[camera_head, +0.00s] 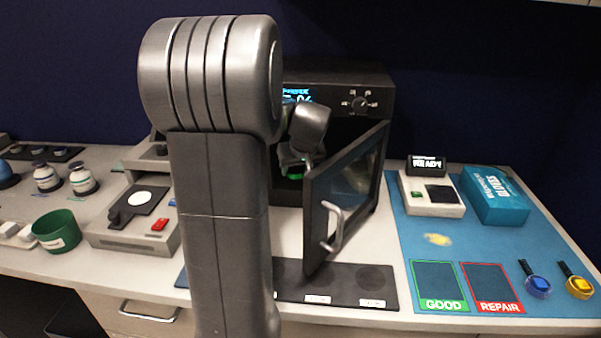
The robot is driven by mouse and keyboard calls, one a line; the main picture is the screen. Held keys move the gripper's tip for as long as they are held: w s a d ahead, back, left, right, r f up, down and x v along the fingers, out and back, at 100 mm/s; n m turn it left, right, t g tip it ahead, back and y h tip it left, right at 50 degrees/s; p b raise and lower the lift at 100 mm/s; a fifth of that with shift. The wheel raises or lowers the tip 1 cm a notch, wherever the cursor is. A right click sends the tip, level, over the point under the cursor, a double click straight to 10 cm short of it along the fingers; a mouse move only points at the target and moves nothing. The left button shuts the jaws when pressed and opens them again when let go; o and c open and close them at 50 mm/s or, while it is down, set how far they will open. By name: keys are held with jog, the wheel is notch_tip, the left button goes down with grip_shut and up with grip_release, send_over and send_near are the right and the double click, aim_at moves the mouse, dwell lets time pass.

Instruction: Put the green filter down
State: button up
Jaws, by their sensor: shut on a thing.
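My gripper (292,162) is partly hidden behind my own arm link. It is at the open front of a black oven-like machine (340,72). A small green edge shows just under it, which looks like the green filter (295,176); most of the filter is hidden. The gripper is shut on it. I cannot tell whether the filter touches the machine's floor or hangs above it. The machine's door (345,195) stands open toward me, to the right of the gripper.
A dark mat (325,272) with round spots lies in front of the door. A blue mat (450,250) at right holds a scale (433,197), a glove box (494,196) and GOOD and REPAIR squares. A green bowl (57,232) and a grey device (130,220) stand at left.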

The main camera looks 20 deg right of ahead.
aim_at(302, 171)
jog(key=shift+w+d, duration=0.45)
jog(key=shift+d, duration=0.35)
jog(key=shift+f, duration=1.75)
jog(key=shift+f, duration=0.15)
jog(key=o, duration=1)
jog(key=shift+c, duration=0.2)
jog(key=shift+r, duration=0.35)
jog(key=v, duration=1.1)
jog(key=shift+s+r, duration=0.25)
jog(key=shift+r, duration=0.05)
